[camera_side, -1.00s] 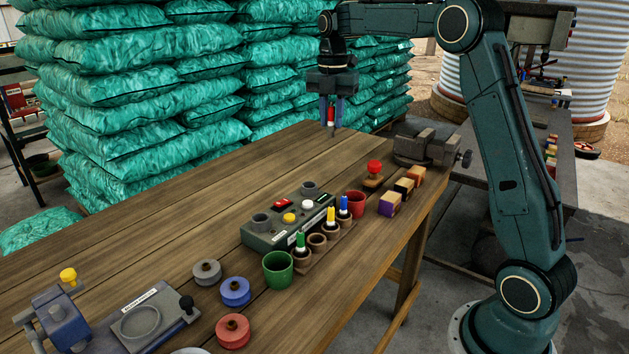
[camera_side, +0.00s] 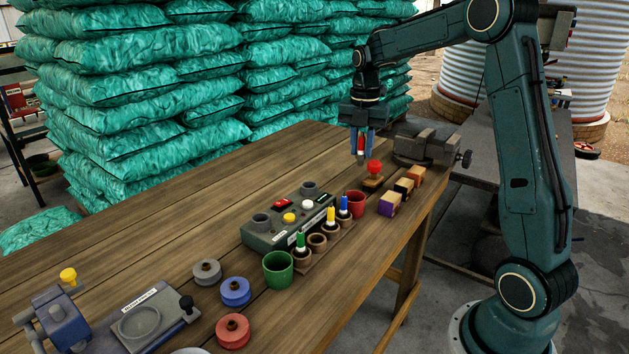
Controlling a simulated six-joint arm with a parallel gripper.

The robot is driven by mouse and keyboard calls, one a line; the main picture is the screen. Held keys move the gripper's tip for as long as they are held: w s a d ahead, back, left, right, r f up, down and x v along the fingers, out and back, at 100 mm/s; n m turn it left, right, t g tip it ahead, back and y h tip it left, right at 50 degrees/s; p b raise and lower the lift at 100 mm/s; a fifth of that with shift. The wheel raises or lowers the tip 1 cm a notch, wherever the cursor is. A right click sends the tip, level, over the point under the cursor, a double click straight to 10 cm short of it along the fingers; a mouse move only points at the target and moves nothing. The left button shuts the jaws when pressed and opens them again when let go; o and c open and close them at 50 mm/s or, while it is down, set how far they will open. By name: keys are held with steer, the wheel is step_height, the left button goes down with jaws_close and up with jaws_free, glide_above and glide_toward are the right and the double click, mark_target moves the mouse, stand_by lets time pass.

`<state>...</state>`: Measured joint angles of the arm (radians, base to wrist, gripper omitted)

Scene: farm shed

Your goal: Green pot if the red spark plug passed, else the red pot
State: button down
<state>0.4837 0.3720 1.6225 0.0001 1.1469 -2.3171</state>
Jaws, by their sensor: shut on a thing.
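My gripper (camera_side: 361,150) is shut on the red spark plug (camera_side: 361,145) and holds it upright above the far right part of the table, left of the vise. The green pot (camera_side: 278,270) stands at the front of the tester, and its inside looks empty. The red pot (camera_side: 355,204) stands at the right end of the plug rack, with nothing visible in it.
A rack (camera_side: 330,246) holds green, yellow and blue plugs, with one hole empty. A red-knobbed block (camera_side: 373,172), coloured blocks (camera_side: 390,203) and a vise (camera_side: 427,147) stand at right. Round weights (camera_side: 235,292) and a press are front left. The table's left middle is clear.

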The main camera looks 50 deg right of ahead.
mark_target(361, 158)
steer(key=shift+f, duration=2.9)
steer(key=c, duration=1.1)
jaws_free()
steer(key=shift+c, duration=0.2)
step_height(361, 158, up, 14)
steer(key=shift+f, duration=0.15)
steer(key=shift+a, duration=0.1)
